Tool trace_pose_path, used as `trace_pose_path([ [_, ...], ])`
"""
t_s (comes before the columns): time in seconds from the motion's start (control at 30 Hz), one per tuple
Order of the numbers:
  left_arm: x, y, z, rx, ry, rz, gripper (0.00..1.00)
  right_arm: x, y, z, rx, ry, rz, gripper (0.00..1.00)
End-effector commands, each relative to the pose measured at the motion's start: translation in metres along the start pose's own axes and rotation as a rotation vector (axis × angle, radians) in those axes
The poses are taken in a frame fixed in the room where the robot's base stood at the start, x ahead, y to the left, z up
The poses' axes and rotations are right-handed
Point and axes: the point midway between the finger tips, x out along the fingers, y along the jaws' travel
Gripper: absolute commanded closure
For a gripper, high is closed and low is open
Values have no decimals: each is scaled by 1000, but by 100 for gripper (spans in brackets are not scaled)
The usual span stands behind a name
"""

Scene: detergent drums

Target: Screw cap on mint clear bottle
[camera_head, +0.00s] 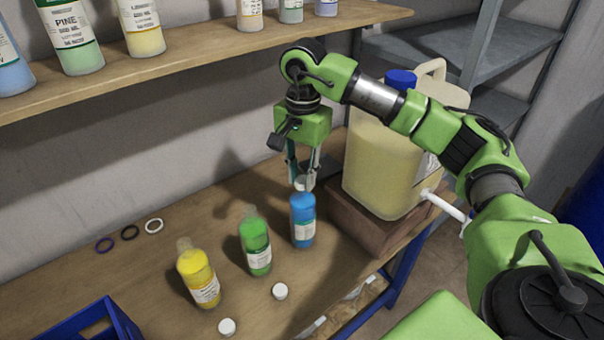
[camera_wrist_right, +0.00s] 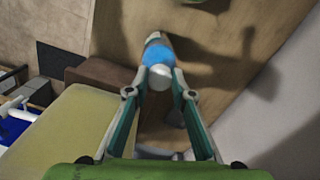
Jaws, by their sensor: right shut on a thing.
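Three small bottles stand upright on the wooden bench: a yellow one (camera_head: 197,277), a green one (camera_head: 256,245) and a blue one (camera_head: 302,221). Their labels are too small to read, so I cannot tell which is mint. My right gripper (camera_head: 303,182) points down over the blue bottle, shut on a white cap (camera_head: 304,186). In the right wrist view the cap (camera_wrist_right: 159,79) sits between the fingertips, in line with the top of the blue bottle (camera_wrist_right: 157,52). I cannot tell whether it touches the neck. The yellow and green bottles show no caps. My left gripper is out of view.
Two loose white caps (camera_head: 280,291) (camera_head: 227,327) lie near the bench front. A large jug (camera_head: 385,165) with a tap stands on a brown block right of the blue bottle. A shelf (camera_head: 200,55) hangs above.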

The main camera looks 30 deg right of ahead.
Motion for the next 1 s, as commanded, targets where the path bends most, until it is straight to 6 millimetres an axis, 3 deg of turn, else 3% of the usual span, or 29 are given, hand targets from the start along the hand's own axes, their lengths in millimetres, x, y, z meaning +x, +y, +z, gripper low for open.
trace_pose_path([
  [0.3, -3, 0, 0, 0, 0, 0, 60, 2, -1, 1, 315, 4, 4, 100],
  [0.67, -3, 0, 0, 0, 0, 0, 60, 3, 0, 1, 348, 5, 6, 100],
  [1.0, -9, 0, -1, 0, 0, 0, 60, 3, -2, 1, 742, 12, 8, 100],
])
